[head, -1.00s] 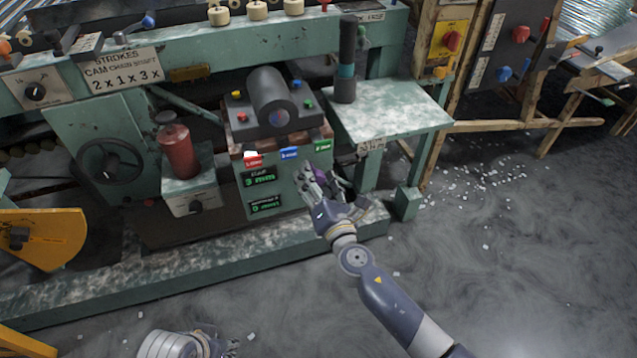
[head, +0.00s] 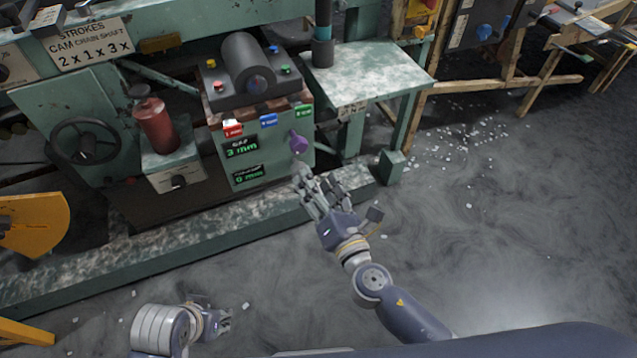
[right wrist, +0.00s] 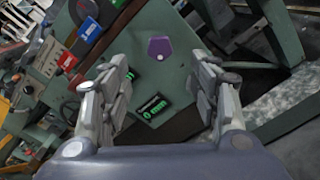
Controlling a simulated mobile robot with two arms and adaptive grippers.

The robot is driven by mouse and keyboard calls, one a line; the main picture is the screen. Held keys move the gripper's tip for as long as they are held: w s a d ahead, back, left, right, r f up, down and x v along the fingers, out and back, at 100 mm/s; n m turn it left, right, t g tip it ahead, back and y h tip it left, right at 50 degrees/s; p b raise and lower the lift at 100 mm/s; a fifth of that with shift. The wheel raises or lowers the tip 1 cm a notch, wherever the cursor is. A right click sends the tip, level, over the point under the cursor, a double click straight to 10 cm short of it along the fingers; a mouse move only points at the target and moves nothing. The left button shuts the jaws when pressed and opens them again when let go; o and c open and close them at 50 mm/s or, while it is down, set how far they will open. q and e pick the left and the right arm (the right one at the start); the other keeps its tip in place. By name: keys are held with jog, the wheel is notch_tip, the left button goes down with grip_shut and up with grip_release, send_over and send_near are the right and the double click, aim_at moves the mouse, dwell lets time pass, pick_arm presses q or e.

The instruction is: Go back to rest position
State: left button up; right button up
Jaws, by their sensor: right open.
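My right gripper (head: 316,190) is open and empty in the head view, in front of the green machine's control box (head: 270,172) and a little below its purple knob (head: 298,142). In the right wrist view the two fingers of the right gripper (right wrist: 165,95) stand wide apart, with the purple knob (right wrist: 159,48) beyond them, clear of both. My left gripper (head: 220,318) is low at the bottom left of the head view; it is small there, and its finger opening is unclear.
The control box has displays reading 3 mm and 0 mm. A green side table (head: 368,70) stands right of it. A red cylinder (head: 155,125) and a handwheel (head: 86,140) are at left. A yellow guard (head: 35,225) is far left. Open floor lies at right, with scattered white bits.

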dwell(0.3)
